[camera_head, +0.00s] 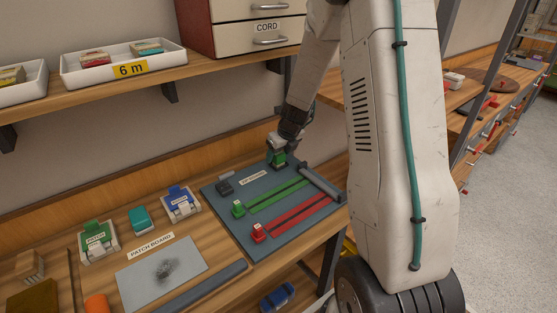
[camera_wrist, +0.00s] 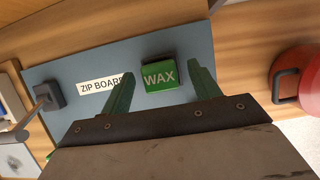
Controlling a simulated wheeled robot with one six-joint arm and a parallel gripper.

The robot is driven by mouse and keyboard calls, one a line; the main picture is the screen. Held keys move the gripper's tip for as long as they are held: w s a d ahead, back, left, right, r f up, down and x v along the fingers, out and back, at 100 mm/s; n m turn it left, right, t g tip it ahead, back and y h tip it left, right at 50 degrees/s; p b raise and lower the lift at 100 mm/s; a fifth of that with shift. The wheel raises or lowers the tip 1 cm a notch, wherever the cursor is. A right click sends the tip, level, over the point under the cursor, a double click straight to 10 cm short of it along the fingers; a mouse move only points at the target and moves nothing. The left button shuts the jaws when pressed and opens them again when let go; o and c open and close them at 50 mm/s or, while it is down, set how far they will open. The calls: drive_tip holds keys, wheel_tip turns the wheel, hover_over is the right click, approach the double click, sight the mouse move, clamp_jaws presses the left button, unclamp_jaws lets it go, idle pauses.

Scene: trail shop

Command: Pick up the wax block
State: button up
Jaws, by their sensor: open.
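The wax block (camera_wrist: 163,88) is a small green block with a white "WAX" label. In the wrist view it lies on the grey-blue zip board (camera_wrist: 58,65), right of the "ZIP BOARD" label. My gripper (camera_wrist: 160,84) is open, with one green finger on each side of the block and the block showing between them. In the head view my gripper (camera_head: 278,157) points down at the back of the zip board (camera_head: 218,205), and the block is hard to tell apart from the green fingers there.
The patch board (camera_head: 160,270) lies to the left. A shelf with white trays (camera_head: 125,65) hangs above.

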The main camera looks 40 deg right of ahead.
drive_tip(key=shift+w+f, duration=0.25)
drive_tip(key=shift+f, duration=0.4)
drive_tip(key=c, duration=1.1)
drive_tip(key=shift+o, duration=0.2)
drive_tip(key=shift+r, duration=0.15)
drive_tip(key=shift+r, duration=0.6)
wheel_tip(320, 180, up, 2)
drive_tip(key=shift+r, duration=0.2)
drive_tip(key=s+a, duration=0.2)
drive_tip(key=s, duration=0.2)
drive_tip(key=s+a, duration=0.3)
drive_tip(key=s, duration=0.2)
drive_tip(key=s+a+r, duration=0.1)
drive_tip(key=s+a, duration=0.1)
drive_tip(key=s, duration=0.3)
drive_tip(key=shift+s+a, duration=0.15)
